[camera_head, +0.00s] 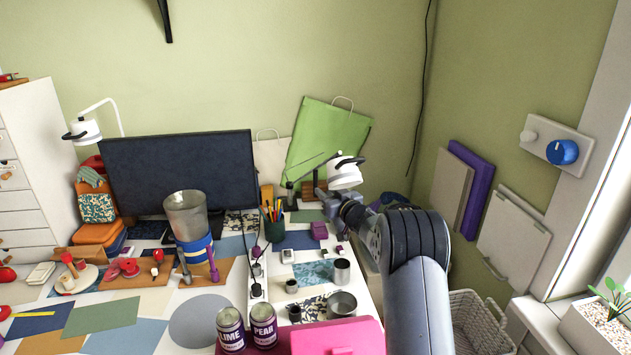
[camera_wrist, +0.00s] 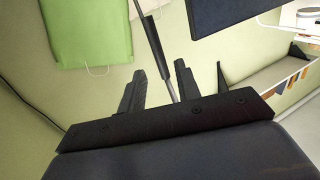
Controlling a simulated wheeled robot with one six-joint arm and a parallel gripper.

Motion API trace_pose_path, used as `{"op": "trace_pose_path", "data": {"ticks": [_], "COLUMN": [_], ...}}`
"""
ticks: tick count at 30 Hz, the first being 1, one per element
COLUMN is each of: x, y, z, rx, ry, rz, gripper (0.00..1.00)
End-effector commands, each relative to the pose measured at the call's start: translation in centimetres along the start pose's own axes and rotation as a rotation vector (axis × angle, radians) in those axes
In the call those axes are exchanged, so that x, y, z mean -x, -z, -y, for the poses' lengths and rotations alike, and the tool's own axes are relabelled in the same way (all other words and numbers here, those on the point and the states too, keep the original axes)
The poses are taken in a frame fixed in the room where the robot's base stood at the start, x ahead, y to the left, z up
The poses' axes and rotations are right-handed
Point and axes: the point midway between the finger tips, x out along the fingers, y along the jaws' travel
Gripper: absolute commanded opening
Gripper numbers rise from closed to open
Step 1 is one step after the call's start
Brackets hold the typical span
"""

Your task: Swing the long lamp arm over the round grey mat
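The round grey mat (camera_head: 200,320) lies flat at the front left of the desk. A white lamp head (camera_head: 345,173) with a black handle shows at the desk's back right, just above my gripper (camera_head: 330,197). A thin dark rod (camera_head: 308,168) slants left of it; I cannot tell whether it joins the lamp. In the wrist view my gripper (camera_wrist: 157,70) has its two black fingers apart. A dark rod with a thinner grey end (camera_wrist: 152,42), perhaps the lamp arm, passes in the gap between them. I see no clear contact. In the head view my wrist partly hides the fingers.
A second white lamp (camera_head: 88,130) stands at the left behind the monitor (camera_head: 182,175). A tall metal cup on a blue base (camera_head: 187,215), a pen cup (camera_head: 274,228) and two cans (camera_head: 247,328) stand around the desk's middle. A green bag (camera_head: 327,137) is behind my gripper.

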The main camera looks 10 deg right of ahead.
Motion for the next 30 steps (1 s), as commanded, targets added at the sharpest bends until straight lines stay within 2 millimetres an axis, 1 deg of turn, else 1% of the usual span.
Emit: {"op": "trace_pose_path", "data": {"ticks": [1, 6, 15, 22, 30], "x": [-0.8, -3.1, -6.3, -7.5, -7.8], "y": [0.1, 0.1, 0.1, 0.0, 0.0], "z": [0.1, 0.0, 0.0, 0.0, 0.0], "rx": [0.001, 0.0, 0.0, 0.0, -0.001], "ry": [0.002, 0.001, 0.0, -0.001, -0.001], "rz": [0.0, 0.001, 0.001, 0.0, 0.0], "gripper": [0.32, 0.32, 0.32, 0.32, 0.32]}}
